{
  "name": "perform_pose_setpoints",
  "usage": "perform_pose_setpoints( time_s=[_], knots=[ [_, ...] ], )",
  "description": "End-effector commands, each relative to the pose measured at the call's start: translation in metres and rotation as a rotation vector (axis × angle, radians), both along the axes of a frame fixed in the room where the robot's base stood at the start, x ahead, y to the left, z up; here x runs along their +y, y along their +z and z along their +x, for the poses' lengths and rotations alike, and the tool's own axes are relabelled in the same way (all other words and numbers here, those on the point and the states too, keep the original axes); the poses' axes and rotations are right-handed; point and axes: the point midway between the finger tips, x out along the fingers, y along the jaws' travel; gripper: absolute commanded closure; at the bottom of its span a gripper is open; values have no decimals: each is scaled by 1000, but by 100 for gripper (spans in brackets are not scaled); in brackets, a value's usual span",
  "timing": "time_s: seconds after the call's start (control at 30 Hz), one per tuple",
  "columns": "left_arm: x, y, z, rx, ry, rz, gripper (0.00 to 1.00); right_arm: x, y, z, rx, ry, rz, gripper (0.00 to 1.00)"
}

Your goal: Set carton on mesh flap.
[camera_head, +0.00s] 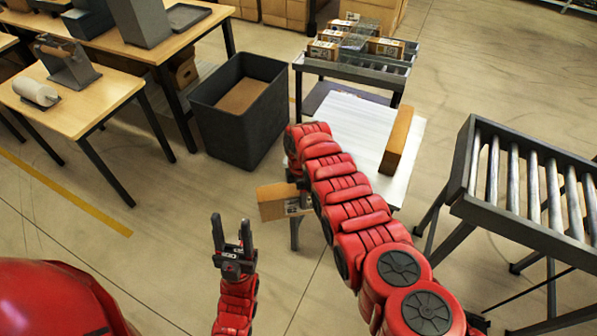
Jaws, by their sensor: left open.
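A brown carton (284,201) with a label is beside the left edge of the white-topped table, partly hidden by my right arm. A long brown carton (397,140) rests on the right side of the white top. A pale, finely lined flat panel (345,120) covers much of that top; I cannot tell for sure that it is the mesh flap. My left gripper (232,240) is open and empty, fingers up, low and left of the labelled carton. My right arm reaches over the table's near-left side; its fingers are hidden, so its grip on the labelled carton is unclear.
A dark grey bin (240,110) stands left of the white-topped table. A grey roller conveyor (530,190) is at the right. A rack (358,65) with several small boxes stands behind. Wooden workbenches (70,100) are at the left. The floor around my left gripper is clear.

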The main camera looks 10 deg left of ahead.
Motion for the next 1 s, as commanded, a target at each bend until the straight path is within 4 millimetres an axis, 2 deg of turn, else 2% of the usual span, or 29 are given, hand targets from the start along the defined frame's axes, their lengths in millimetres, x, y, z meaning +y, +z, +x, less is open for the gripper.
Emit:
perform_pose_setpoints(
  time_s=[1.0],
  knots=[
    [0,-5,0,0,0,0,50,-15,-15,3,-6,-112,-1,100]
  ],
)
